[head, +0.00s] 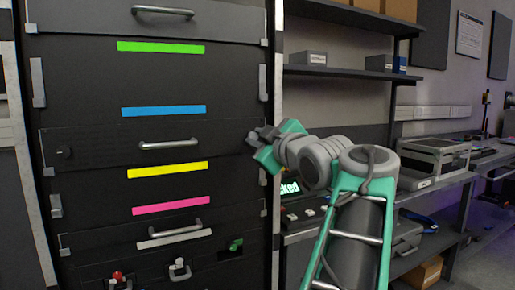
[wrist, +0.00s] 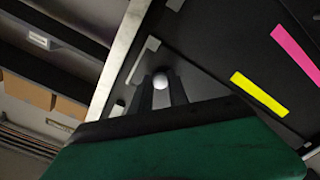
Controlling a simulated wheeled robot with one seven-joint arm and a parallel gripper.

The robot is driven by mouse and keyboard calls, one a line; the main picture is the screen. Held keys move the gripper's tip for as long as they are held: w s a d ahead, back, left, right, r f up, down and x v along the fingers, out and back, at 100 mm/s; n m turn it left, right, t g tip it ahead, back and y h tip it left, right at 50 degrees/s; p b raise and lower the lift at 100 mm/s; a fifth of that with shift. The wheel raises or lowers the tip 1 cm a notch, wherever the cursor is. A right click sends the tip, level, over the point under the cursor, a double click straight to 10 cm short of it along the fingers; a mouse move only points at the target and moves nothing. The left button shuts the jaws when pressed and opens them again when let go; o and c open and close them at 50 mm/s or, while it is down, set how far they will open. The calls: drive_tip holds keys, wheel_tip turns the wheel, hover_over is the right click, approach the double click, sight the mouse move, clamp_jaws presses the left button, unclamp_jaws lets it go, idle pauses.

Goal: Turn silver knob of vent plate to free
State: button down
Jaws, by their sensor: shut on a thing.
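The silver knob (wrist: 160,80) shows in the wrist view as a small pale round end between the two dark fingers of my gripper (wrist: 162,90). The fingers are shut on it from both sides. In the head view my gripper (head: 254,138) is at the right edge of a dark plate (head: 105,150) with a bar handle, between the blue and yellow strips. There my gripper hides the knob. A dark knob (head: 64,152) sits at the plate's left end. The knob's turned position cannot be read.
A pale upright post (head: 277,100) stands just right of the plate. Green, blue, yellow and pink strips mark the cabinet front. Small switches (head: 180,269) sit low on it. Shelves with boxes and a bench with a silver case (head: 434,160) stand to the right.

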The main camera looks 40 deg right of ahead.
drive_tip(key=shift+n, duration=0.3)
drive_tip(key=c, duration=1.3)
unclamp_jaws()
drive_tip(key=shift+o, duration=0.2)
drive_tip(key=v, duration=0.7)
drive_tip(key=shift+s, duration=0.35)
drive_tip(key=shift+a, duration=0.1)
